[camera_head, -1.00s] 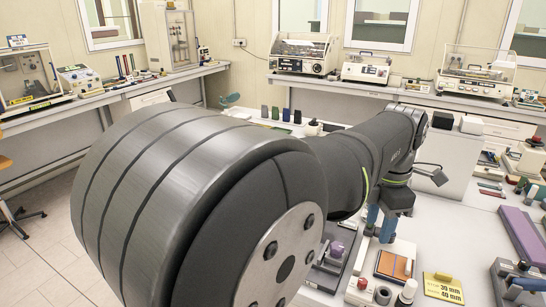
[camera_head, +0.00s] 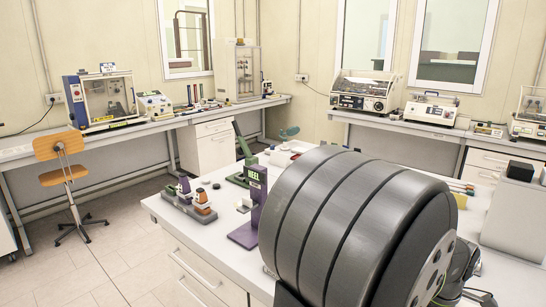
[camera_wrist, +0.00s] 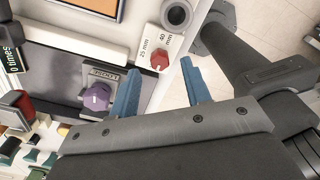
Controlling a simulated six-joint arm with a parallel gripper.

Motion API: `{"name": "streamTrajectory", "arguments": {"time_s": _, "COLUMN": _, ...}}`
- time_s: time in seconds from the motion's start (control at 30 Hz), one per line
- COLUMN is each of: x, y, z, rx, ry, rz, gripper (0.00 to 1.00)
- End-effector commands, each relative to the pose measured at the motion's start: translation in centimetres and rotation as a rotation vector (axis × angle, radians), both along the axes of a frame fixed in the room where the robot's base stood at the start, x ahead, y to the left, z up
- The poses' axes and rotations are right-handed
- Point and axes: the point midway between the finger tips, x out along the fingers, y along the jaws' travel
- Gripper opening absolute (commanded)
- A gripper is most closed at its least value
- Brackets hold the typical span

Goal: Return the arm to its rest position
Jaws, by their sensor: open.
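My gripper (camera_wrist: 160,90) shows in the wrist view with its two blue fingers apart and nothing between them. It hangs above the edge of the bench, beside a grey device with a purple knob (camera_wrist: 97,97). A white block with a red knob (camera_wrist: 158,60), marked 25 mm and 40 mm, lies just beyond the fingertips. In the head view my arm's large grey joint fills the lower right, and the gripper is hidden there.
The white bench (camera_head: 160,205) carries a purple heel stand (camera_head: 252,205) and a small device with orange and purple parts (camera_head: 190,195). A wooden chair (camera_head: 60,150) stands on the open floor at left. Machines line the wall benches.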

Motion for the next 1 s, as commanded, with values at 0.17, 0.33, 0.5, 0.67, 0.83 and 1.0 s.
{"name": "streamTrajectory", "arguments": {"time_s": 0.17, "x": 0.0, "y": 0.0, "z": -1.9, "rx": 0.0, "ry": 0.0, "rz": 0.0, "gripper": 0.44}}
{"name": "streamTrajectory", "arguments": {"time_s": 0.33, "x": 0.0, "y": 0.0, "z": -2.4, "rx": 0.0, "ry": 0.0, "rz": 0.0, "gripper": 0.44}}
{"name": "streamTrajectory", "arguments": {"time_s": 0.5, "x": 0.0, "y": 0.0, "z": -2.4, "rx": 0.0, "ry": 0.0, "rz": 0.0, "gripper": 0.44}}
{"name": "streamTrajectory", "arguments": {"time_s": 0.67, "x": 0.0, "y": 0.0, "z": -2.2, "rx": -0.001, "ry": -0.001, "rz": 0.0, "gripper": 0.44}}
{"name": "streamTrajectory", "arguments": {"time_s": 0.83, "x": 0.1, "y": -0.1, "z": -0.7, "rx": -0.004, "ry": -0.002, "rz": 0.0, "gripper": 0.44}}
{"name": "streamTrajectory", "arguments": {"time_s": 1.0, "x": 0.1, "y": -0.1, "z": 2.4, "rx": -0.006, "ry": -0.004, "rz": 0.0, "gripper": 0.44}}
